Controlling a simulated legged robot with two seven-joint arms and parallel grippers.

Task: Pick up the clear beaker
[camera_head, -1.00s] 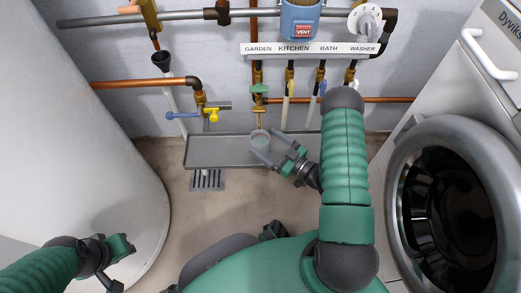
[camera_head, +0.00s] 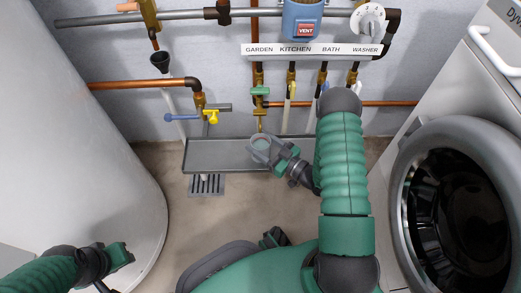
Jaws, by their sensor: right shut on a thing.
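The clear beaker (camera_head: 261,142) is a small, see-through cup at the right part of the grey tray, below a brass tap. My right gripper (camera_head: 264,150) is shut on the beaker, with its fingers around the beaker's sides. I cannot tell whether the beaker's base touches the tray. My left gripper (camera_head: 122,256) is at the lower left, far from the beaker, and its finger gap does not show clearly.
The grey tray (camera_head: 212,155) lies along the wall, with a floor drain (camera_head: 206,185) in front. Brass taps and copper pipes (camera_head: 140,84) stand above it. A white tank (camera_head: 75,130) is at left, a washer (camera_head: 450,200) at right. The middle floor is clear.

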